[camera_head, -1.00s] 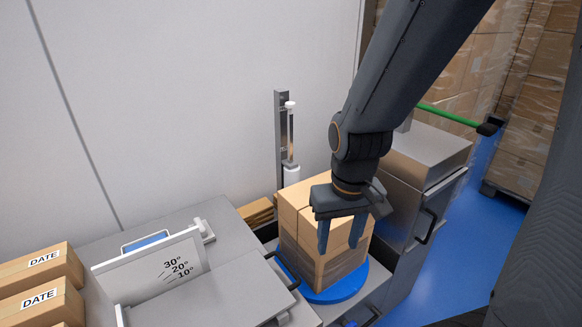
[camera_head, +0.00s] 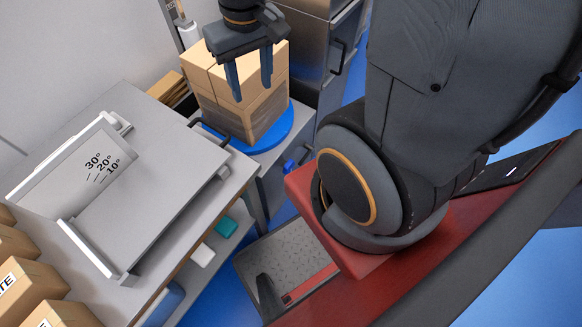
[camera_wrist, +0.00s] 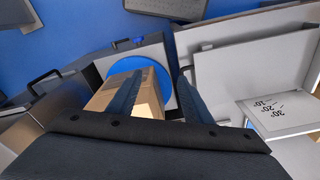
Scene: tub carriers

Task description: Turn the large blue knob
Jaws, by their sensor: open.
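A blue knob-like piece (camera_head: 289,165) juts from the front of the grey cabinet below the blue turntable (camera_head: 283,133) in the head view. It is small there, and its full shape is hard to tell. My gripper (camera_head: 251,90) is open with its fingers pointing down. The fingers are in front of the stacked cartons (camera_head: 232,110) on the turntable, well above and left of the blue piece. In the wrist view, my gripper (camera_wrist: 160,80) shows two spread fingers over the cartons (camera_wrist: 148,92), with nothing held.
A grey worktable (camera_head: 160,190) with an angle plate (camera_head: 85,165) stands at left. Cartons marked DATE (camera_head: 25,290) lie at its near edge. A steel cabinet (camera_head: 310,50) stands behind the turntable. Blue floor (camera_head: 285,212) is open in front of the turntable cabinet.

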